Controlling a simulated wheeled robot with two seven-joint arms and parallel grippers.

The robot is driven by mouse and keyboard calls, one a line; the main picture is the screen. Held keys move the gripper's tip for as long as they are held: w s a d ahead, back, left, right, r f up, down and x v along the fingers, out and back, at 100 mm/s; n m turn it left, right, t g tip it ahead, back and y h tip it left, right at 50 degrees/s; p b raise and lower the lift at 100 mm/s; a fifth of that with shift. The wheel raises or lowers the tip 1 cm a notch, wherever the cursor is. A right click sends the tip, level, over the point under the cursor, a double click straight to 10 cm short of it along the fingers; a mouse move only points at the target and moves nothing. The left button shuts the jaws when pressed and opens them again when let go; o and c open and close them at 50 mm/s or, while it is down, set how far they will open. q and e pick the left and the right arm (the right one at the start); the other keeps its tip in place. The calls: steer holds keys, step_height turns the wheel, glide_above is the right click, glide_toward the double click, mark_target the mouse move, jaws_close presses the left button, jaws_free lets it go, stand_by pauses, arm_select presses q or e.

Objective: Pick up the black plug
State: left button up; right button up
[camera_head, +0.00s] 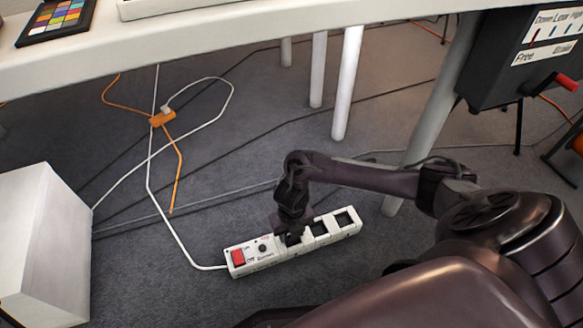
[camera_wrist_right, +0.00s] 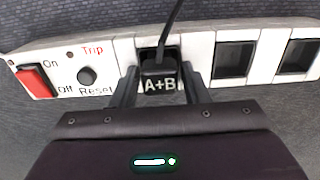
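The black plug (camera_wrist_right: 159,75), marked "A+B", sits in the first socket of a white power strip (camera_head: 258,262), with a black cable rising from its top. In the right wrist view the strip (camera_wrist_right: 120,48) runs across the picture. My right gripper (camera_wrist_right: 160,80) is open, with one finger on each side of the plug and a narrow gap seeming to show at both sides. In the head view my right gripper (camera_head: 293,232) reaches down onto the strip and mostly hides the plug. My left gripper is in neither view.
The strip has a red switch (camera_head: 238,257) and empty sockets to the right of the plug. A white box (camera_head: 40,245) stands at left. A white table (camera_head: 230,35) overhangs the back, its legs behind the strip. Cables and an orange connector (camera_head: 161,118) lie on the grey carpet.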

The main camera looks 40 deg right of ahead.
steer(key=c, duration=0.7)
steer(key=shift+o, duration=0.2)
steer(key=shift+r, duration=0.1)
